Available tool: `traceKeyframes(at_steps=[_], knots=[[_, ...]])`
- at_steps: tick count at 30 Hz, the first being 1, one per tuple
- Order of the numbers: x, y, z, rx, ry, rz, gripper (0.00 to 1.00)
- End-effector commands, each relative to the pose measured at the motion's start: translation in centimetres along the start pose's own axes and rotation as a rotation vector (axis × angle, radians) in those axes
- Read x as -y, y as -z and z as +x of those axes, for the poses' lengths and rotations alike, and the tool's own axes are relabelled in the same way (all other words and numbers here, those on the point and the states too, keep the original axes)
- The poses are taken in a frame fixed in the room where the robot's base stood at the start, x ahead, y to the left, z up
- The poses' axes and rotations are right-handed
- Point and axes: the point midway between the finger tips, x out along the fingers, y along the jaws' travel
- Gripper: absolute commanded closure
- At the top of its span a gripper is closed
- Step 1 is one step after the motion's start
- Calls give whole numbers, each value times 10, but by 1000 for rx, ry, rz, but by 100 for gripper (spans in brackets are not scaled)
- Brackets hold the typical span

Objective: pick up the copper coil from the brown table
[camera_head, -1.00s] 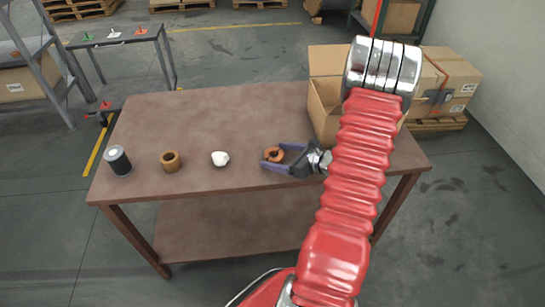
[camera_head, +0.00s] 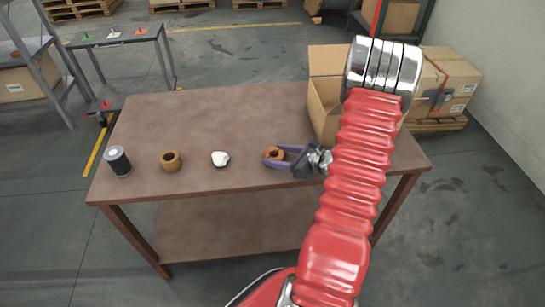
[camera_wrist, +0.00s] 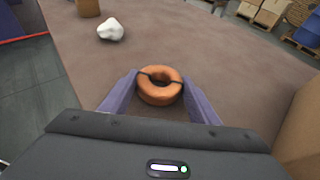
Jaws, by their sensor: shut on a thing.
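The copper coil (camera_head: 274,154) is a small orange-brown ring on the brown table (camera_head: 250,118), near its front edge. In the wrist view the coil (camera_wrist: 160,86) sits between the two purple fingers, with a dark band across it. My gripper (camera_head: 277,158) is shut on the coil, with a finger on each side. It also shows in the wrist view (camera_wrist: 160,92). I cannot tell whether the coil is touching the tabletop or slightly above it.
An open cardboard box (camera_head: 325,115) stands on the table close to my arm. The table's back middle is clear.

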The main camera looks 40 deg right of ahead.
Motion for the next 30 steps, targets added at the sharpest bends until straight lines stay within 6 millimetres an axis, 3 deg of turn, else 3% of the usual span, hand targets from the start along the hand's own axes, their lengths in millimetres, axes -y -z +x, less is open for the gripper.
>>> traceKeyframes(at_steps=[6, 17, 23, 30], knots=[[0, 0, 0, 1, 1, -1, 74], [0, -4, -2, 1, 1, -2, 74], [1, -20, -8, 1, 1, -4, 74], [0, -51, -21, 2, 1, -5, 74]])
